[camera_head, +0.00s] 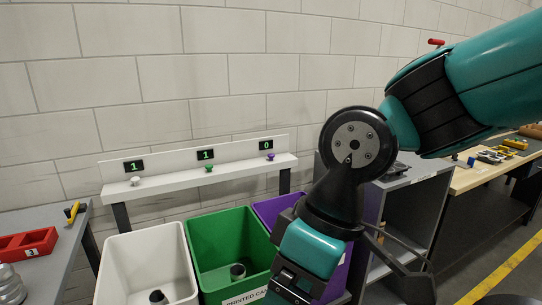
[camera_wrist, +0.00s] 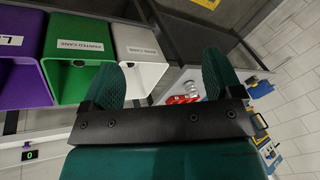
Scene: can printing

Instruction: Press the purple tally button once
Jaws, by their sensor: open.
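The purple tally button (camera_head: 270,156) sits at the right end of the white shelf (camera_head: 165,182) in the head view. The display (camera_head: 266,145) above it reads 0. In the head view my arm reaches down in front of the bins, right of and nearer than the button; the fingertips cannot be made out clearly.
A white button (camera_head: 135,181) and a green button (camera_head: 209,168) share the shelf, with displays reading 1. White (camera_head: 150,243), green (camera_head: 224,228) and purple (camera_head: 268,207) bins stand below. A grey table with a red tray (camera_head: 28,243) is left; a grey cabinet (camera_head: 408,200) is right.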

